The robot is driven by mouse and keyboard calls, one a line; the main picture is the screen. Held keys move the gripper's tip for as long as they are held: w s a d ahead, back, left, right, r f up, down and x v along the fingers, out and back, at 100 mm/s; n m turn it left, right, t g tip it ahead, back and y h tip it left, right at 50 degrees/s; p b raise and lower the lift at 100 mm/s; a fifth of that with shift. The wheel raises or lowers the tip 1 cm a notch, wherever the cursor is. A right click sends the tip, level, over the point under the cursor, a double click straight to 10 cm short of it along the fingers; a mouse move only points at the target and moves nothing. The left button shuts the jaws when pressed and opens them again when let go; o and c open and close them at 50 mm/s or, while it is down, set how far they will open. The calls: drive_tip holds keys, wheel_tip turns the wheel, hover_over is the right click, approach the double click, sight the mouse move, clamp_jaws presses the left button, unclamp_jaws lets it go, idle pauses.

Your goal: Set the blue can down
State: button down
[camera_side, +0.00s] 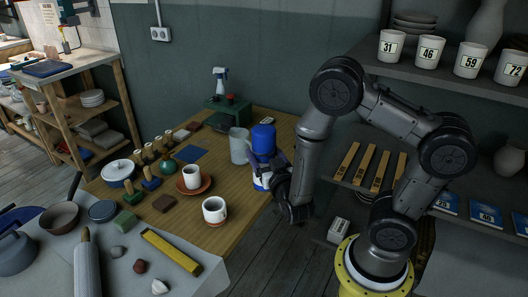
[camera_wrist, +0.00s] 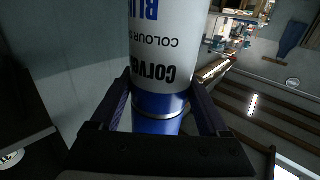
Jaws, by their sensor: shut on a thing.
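The blue can (camera_side: 263,140) has a blue upper part and a white label lower down. It looks upright in the side view, at the right edge of the wooden table (camera_side: 232,188). My gripper (camera_side: 277,165) is shut on the can from the right, and its jaws partly hide it. In the wrist view the can (camera_wrist: 165,75) fills the middle, its printed label upside down in the picture. The two fingers of my gripper (camera_wrist: 163,105) lie on either side of it. I cannot tell whether its base touches the table.
A grey-white cylinder (camera_side: 239,146) stands close left of the can. A white mug (camera_side: 214,209) stands nearer the front, and a cup (camera_side: 192,176) sits on a brown saucer (camera_side: 204,187). A dark green machine (camera_side: 228,112) is behind. Bare wood shows between these things.

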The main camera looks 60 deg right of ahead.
drive_tip(key=w+a+r+n+t+y, duration=0.1)
drive_tip(key=w+n+t+y, duration=0.15)
drive_tip(key=w, duration=0.45)
drive_tip(key=w+d+r, duration=0.1)
drive_tip(key=w+d, duration=0.2)
drive_tip(key=d, duration=0.6)
drive_tip(key=s+d+m+g+h, duration=0.1)
drive_tip(key=s+d, duration=0.2)
drive_tip(key=d, duration=0.3)
drive_tip(key=s+d+f+m+g+h, duration=0.1)
drive_tip(key=s+d, duration=0.2)
drive_tip(key=d, duration=0.3)
drive_tip(key=s+d+m+g+h, duration=0.1)
drive_tip(key=s+d+h, duration=0.15)
drive_tip(key=d, duration=0.45)
drive_tip(key=w+d+f+y, duration=0.1)
drive_tip(key=w+d+f, duration=0.8)
drive_tip(key=f, duration=0.4)
drive_tip(key=shift+w+d, duration=0.15)
drive_tip(key=shift+d, duration=0.4)
drive_tip(key=shift+f, duration=0.2)
